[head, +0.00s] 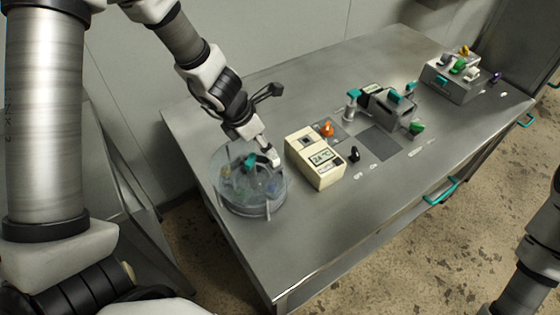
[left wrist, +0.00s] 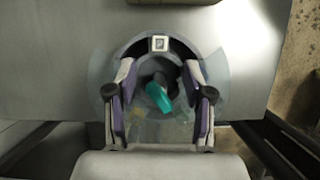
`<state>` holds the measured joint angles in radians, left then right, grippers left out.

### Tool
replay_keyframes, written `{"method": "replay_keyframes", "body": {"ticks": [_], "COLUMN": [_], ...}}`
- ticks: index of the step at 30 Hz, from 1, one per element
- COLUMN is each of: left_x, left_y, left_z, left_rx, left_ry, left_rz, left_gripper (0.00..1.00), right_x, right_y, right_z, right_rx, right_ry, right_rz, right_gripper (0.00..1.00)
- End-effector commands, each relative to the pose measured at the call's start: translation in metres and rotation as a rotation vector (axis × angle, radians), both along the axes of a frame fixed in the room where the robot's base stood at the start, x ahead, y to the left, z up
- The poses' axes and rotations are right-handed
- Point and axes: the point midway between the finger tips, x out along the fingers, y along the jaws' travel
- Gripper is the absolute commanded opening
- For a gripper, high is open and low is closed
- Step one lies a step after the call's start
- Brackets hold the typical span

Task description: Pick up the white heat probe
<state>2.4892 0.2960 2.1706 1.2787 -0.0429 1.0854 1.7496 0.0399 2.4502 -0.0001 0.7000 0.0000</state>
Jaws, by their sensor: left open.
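My left gripper (head: 258,158) is open and points down into a clear round bowl (head: 226,196) at the left end of the steel table. In the left wrist view its two fingers (left wrist: 159,75) stand apart on either side of a teal piece (left wrist: 159,97) with a dark part beside it. The clear bowl (left wrist: 103,68) surrounds the fingers there. Several small coloured things lie in the bowl, blurred by its wall. I cannot make out for sure which thing is the white heat probe. My right gripper is outside both views.
A cream box with a display (head: 315,158) stands right of the bowl, with an orange knob (head: 327,129) and a black knob (head: 354,154) nearby. A grey device with teal handles (head: 390,106) and a grey block (head: 452,82) stand farther right. The table's front is clear.

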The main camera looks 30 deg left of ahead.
Motion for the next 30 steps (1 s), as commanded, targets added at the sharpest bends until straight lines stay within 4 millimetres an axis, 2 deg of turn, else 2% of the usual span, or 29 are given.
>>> {"method": "replay_keyframes", "body": {"ticks": [1,11,15,18,24,25,29,30], "left_x": [0.000,0.011,0.017,0.021,0.022,0.022,0.022,0.022], "left_y": [0.000,-0.007,-0.013,-0.015,-0.016,-0.016,-0.016,-0.016], "left_z": [-0.010,-0.050,-0.076,-0.083,-0.081,-0.081,-0.081,-0.081], "left_rx": [0.000,0.002,0.003,0.002,0.001,0.001,0.001,0.001], "left_ry": [0.000,0.001,0.002,0.001,0.000,0.000,0.000,0.000], "left_rz": [-0.001,-0.002,-0.003,-0.003,-0.002,-0.002,-0.002,-0.002], "left_gripper": [0.52,0.52,0.52,0.52,0.52,0.49,0.03,0.00], "right_x": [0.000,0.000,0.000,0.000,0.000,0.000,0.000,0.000], "right_y": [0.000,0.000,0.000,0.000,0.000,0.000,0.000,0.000], "right_z": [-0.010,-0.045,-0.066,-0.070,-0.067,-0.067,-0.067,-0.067], "right_rx": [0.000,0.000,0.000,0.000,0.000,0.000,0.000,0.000], "right_ry": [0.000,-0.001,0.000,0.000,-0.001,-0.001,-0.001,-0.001], "right_rz": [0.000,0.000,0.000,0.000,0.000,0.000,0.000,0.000], "right_gripper": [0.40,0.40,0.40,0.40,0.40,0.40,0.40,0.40]}}
